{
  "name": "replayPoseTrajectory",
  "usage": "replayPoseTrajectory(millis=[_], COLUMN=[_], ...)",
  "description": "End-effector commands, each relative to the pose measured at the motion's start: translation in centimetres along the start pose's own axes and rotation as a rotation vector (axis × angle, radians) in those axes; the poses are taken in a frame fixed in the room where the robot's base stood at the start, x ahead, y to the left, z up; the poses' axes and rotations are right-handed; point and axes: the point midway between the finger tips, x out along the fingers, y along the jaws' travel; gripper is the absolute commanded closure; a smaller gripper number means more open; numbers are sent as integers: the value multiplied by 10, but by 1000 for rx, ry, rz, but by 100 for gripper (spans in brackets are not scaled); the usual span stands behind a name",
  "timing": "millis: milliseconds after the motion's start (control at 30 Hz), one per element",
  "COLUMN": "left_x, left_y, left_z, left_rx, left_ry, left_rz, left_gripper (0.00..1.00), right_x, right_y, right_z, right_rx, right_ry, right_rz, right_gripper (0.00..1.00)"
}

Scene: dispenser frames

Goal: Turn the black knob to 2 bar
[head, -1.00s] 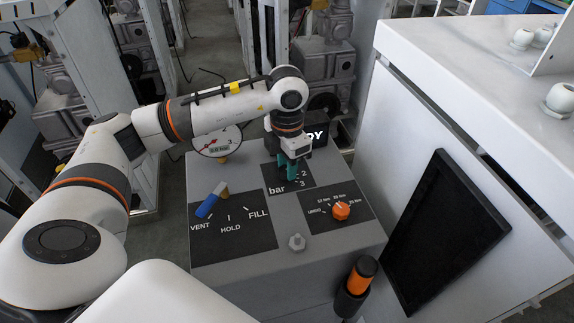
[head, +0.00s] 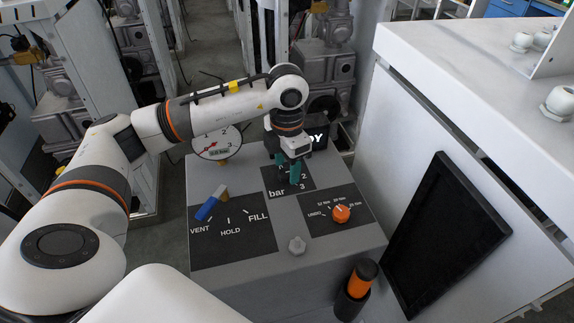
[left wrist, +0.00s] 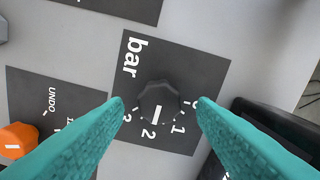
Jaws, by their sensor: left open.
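The black knob (left wrist: 158,101) sits on a dark "bar" plate (left wrist: 195,65) in the left wrist view. Its white pointer line faces down the picture, between the 2 and the 1 and nearer the 2. My left gripper (left wrist: 160,104) is open, with one teal finger on each side of the knob and a visible gap to it. In the head view my left gripper (head: 289,173) is over the bar plate (head: 303,184) and hides the knob. A round gauge (head: 216,142) with a red needle stands behind the panel; its small readout is hard to read. My right gripper is not in view.
A blue-handled lever (head: 209,207) is on the VENT/HOLD/FILL plate at the left. An orange knob (head: 341,213) is to the right, and a grey hex knob (head: 297,245) is in front. A black box (head: 318,138) stands close behind the gripper.

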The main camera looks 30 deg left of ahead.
Motion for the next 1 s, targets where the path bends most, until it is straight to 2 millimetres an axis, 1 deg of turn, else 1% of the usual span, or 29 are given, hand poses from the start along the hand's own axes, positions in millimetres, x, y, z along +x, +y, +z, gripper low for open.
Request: replayPoseTrajectory(millis=[167, 300, 433, 500, 600, 700, 1000], left_x=[-34, -65, -90, -100, -108, -112, -112], left_y=[0, 0, 0, 0, 0, 0, 0], left_z=[-1, -1, -1, 0, 0, 0, 0], left_rx=[1, 2, 0, 0, 0, 1, 0], left_ry=[7, 6, 5, 4, 4, 2, 1], left_rz=[-2, -2, -2, -3, -2, -1, -1], left_gripper=[48, 48, 48, 48, 48, 48, 48], right_x=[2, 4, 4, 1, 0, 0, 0], right_y=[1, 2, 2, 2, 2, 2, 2], right_z=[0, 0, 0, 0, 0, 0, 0], right_rx=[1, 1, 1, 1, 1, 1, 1], right_ry=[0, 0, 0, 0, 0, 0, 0], right_rz=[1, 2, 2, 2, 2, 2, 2], right_gripper=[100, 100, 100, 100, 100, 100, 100])
